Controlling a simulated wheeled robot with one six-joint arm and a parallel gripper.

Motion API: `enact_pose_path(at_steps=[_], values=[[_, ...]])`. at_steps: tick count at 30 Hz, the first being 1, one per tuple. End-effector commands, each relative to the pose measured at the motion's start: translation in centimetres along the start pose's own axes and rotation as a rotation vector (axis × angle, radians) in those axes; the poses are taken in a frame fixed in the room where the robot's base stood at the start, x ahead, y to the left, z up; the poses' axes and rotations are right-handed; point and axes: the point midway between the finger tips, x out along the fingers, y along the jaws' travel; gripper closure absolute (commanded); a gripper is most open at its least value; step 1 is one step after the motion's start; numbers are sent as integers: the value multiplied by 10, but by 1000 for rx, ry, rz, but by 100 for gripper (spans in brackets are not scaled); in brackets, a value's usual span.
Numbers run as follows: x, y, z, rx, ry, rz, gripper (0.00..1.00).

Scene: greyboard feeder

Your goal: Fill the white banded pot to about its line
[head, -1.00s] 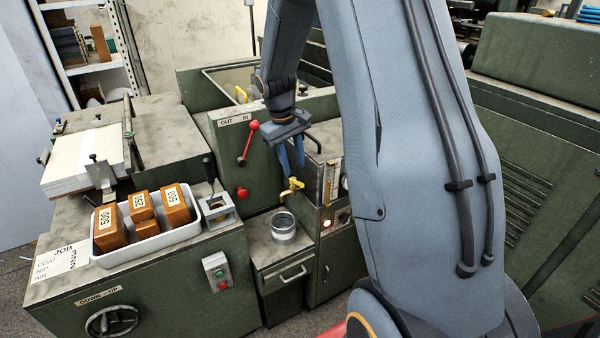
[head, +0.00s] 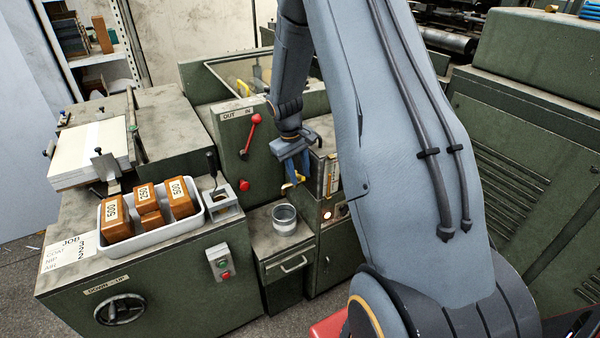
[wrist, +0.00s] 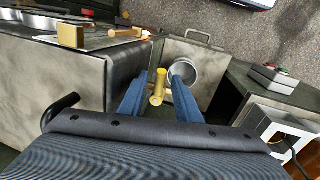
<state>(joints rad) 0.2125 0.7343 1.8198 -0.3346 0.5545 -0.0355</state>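The pot (head: 285,220), pale grey-white with a band, stands upright on a small cabinet below the yellow tap (head: 290,186). Its open top also shows in the wrist view (wrist: 184,76), partly behind a finger; the inside looks grey and I cannot make out any liquid level. My gripper (head: 294,172) is just above the tap, pointing down. In the wrist view its blue fingers (wrist: 157,92) are spread apart, with the yellow tap handle (wrist: 158,86) between them and visible gaps on both sides. In the head view the fingers hide part of the tap.
The small cabinet (head: 284,250) has a drawer handle. Left are a white tray (head: 160,240) with orange-brown numbered blocks and a switch box (head: 220,262). A red-knobbed lever (head: 250,133) is on the panel behind. A lit gauge panel (head: 332,180) is close right of my gripper.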

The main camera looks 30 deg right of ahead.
Motion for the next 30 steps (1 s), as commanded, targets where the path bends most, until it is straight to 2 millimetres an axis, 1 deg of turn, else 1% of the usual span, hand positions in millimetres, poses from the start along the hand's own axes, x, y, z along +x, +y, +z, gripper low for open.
enact_pose_path(at_steps=[1, 5, 6, 7, 14, 20, 26, 30], values=[[0, 0, 0, 0, 0, 0, 70], [0, 0, 0, 0, 0, 0, 92], [0, 0, 0, 0, 0, 0, 98], [0, 0, 0, 0, 0, 0, 100], [0, -1, 0, 8, -2, 0, 100], [0, -3, -1, 66, -13, 0, 100], [0, -8, -3, 196, -37, 0, 100], [-1, -13, -6, 321, -59, 0, 100]])
